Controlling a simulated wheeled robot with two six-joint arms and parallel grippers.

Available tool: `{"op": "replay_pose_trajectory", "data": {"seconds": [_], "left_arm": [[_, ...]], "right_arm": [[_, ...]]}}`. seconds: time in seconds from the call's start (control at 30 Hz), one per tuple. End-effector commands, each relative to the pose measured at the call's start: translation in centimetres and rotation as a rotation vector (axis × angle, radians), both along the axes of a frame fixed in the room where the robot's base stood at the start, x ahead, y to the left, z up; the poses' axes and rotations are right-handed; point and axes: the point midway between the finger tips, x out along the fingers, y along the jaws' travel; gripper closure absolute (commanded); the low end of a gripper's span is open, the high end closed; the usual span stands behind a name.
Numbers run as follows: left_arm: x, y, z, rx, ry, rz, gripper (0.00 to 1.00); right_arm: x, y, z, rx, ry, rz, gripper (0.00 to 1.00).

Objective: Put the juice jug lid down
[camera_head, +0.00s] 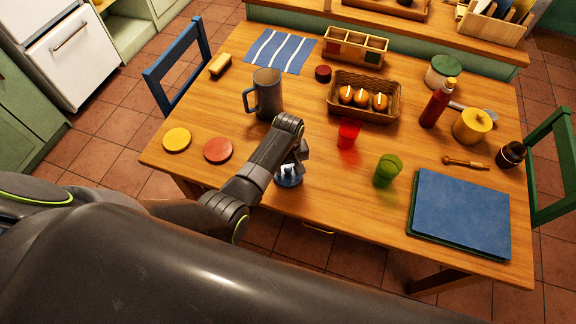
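The juice jug (268,95) is grey and see-through with a blue handle. It stands upright on the wooden table, left of the middle, with no lid on its top. My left gripper (290,171) is over the near part of the table, in front of the jug, pointing down. It is shut on a small blue-grey round piece, which looks like the juice jug lid (288,181). The gripper covers part of the lid. I cannot tell whether the lid touches the tabletop. My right gripper is not in view.
A red cup (348,135) and a green cup (386,171) stand right of the gripper. Red (218,150) and yellow (177,139) discs lie left. A basket (381,115) stands behind, a blue board (461,216) lies right. Bare wood lies between gripper and green cup.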

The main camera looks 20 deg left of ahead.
Motion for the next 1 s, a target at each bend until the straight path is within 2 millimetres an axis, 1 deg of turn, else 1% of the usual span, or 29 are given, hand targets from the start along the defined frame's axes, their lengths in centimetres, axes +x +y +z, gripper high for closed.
{"op": "replay_pose_trajectory", "data": {"seconds": [0.13, 0.27, 0.37, 0.47, 0.7, 0.8, 0.9, 1.0], "left_arm": [[0.0, 0.0, 0.1, 0.000, 0.000, 0.000, 0.57], [0.0, 0.0, 0.9, 0.000, -0.002, 0.000, 0.57], [0.1, 0.0, 2.1, -0.001, -0.003, 0.000, 0.57], [0.1, 0.0, 3.8, -0.001, -0.004, 0.001, 0.57], [0.1, 0.0, 8.3, -0.001, -0.006, 0.000, 0.57], [0.1, 0.0, 9.9, -0.001, -0.004, 0.000, 0.57], [0.1, 0.0, 11.2, -0.001, -0.003, 0.000, 0.57], [0.1, 0.0, 11.9, 0.000, -0.001, 0.000, 0.57]], "right_arm": [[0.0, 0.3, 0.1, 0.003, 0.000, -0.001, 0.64], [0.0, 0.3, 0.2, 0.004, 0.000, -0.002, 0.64], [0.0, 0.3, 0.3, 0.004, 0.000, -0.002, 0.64], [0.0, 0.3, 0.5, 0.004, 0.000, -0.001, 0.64], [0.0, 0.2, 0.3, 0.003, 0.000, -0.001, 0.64], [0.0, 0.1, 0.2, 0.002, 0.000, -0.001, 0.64], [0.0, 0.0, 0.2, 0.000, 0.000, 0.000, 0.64], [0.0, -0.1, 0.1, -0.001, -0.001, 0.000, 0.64]]}}
